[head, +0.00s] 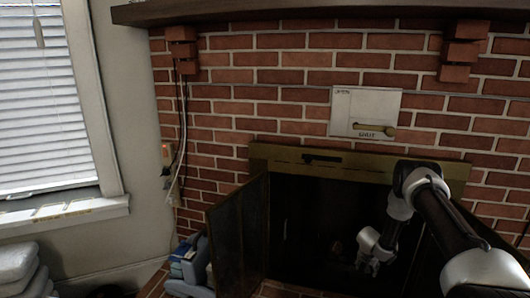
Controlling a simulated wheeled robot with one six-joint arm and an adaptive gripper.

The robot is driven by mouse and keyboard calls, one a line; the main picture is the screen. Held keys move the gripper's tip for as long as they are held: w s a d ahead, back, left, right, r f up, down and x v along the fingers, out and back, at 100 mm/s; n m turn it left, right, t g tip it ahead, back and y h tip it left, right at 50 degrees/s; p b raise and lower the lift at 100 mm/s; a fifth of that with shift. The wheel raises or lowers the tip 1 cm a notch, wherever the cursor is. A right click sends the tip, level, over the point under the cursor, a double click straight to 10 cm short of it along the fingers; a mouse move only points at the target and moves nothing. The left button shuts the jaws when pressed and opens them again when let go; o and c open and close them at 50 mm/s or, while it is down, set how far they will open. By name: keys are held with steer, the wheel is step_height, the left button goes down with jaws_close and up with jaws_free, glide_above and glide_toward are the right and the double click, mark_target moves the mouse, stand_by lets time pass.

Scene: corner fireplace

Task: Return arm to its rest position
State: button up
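My arm (445,215) comes in from the lower right and bends down in front of the fireplace. My gripper (370,262) hangs in front of the dark firebox opening, low in the head view. Its fingers are small and dark against the opening, so I cannot tell whether they are open or shut, and I make out nothing held in them.
A brass-framed fireplace (350,168) has a dark door panel (238,235) swung out at left. A white box with a brass handle (360,112) is on the brick wall (265,75). Blue items (187,268) sit left of the door; stacked cushions (20,268) stand far left.

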steer(key=s+d+r+n+g+h, duration=0.2)
steer(key=s+d+n, duration=0.4)
steer(key=s+d, duration=0.1)
steer(key=s+d+r+n+g+h, duration=0.15)
steer(key=s+r, duration=0.35)
steer(key=r, duration=0.7)
steer(key=s+d+r+n+g, duration=0.1)
steer(key=s+d+r+g, duration=0.3)
steer(key=r, duration=0.9)
steer(key=s+a+r+t+y, duration=0.2)
steer(key=s+a+r, duration=0.5)
steer(key=s+r, duration=0.3)
steer(key=s+a+r+t+y, duration=0.2)
steer(key=s+a+r, duration=0.6)
steer(key=r, duration=0.6)
steer(key=s+a+r+t+y, duration=0.2)
steer(key=s+a+r+t, duration=0.2)
steer(key=s+a+r, duration=0.3)
steer(key=s+r, duration=0.4)
steer(key=s, duration=0.1)
steer(key=shift+s+a+r+m, duration=0.25)
steer(key=shift+r+m, duration=0.1)
steer(key=shift+r, duration=0.05)
